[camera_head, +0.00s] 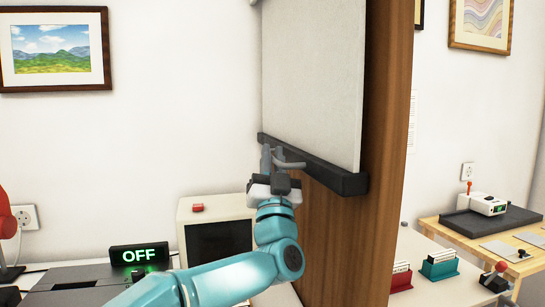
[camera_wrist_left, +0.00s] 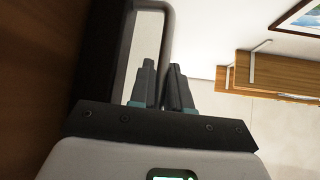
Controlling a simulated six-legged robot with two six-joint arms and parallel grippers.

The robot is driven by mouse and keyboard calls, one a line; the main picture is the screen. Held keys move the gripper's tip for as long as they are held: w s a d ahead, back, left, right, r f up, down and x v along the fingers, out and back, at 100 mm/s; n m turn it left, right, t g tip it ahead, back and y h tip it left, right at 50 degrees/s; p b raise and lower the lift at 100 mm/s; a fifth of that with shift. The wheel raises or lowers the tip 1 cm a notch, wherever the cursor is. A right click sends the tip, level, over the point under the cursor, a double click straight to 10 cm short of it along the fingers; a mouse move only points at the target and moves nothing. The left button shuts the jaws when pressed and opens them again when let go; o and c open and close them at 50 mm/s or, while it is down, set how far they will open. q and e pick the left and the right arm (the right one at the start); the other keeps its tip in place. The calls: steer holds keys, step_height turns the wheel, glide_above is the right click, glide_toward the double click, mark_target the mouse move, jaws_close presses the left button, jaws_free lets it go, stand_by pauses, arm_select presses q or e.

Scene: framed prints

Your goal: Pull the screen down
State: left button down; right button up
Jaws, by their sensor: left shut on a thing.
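The screen (camera_head: 315,75) is a pale grey sheet hanging in front of a brown wooden panel, with a dark bar (camera_head: 335,178) along its bottom edge. A grey loop handle (camera_head: 291,163) sticks out from this bar. My left gripper (camera_head: 271,160) reaches up from below and is shut on the handle. In the left wrist view, the fingers of my left gripper (camera_wrist_left: 163,75) lie on either side of one arm of the dark handle (camera_wrist_left: 168,25). The upper end of the screen is out of view. My right gripper is not in view.
The brown wooden panel (camera_head: 388,150) stands upright behind the screen. A box with an OFF display (camera_head: 140,255) and a cream device with a red button (camera_head: 198,207) stand at lower left. Tables with card holders (camera_head: 438,264) and a device (camera_head: 488,204) are at right.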

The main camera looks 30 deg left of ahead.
arm_select(q)
step_height(320, 180, down, 11)
steer(key=b, duration=0.7)
steer(key=shift+r, duration=0.15)
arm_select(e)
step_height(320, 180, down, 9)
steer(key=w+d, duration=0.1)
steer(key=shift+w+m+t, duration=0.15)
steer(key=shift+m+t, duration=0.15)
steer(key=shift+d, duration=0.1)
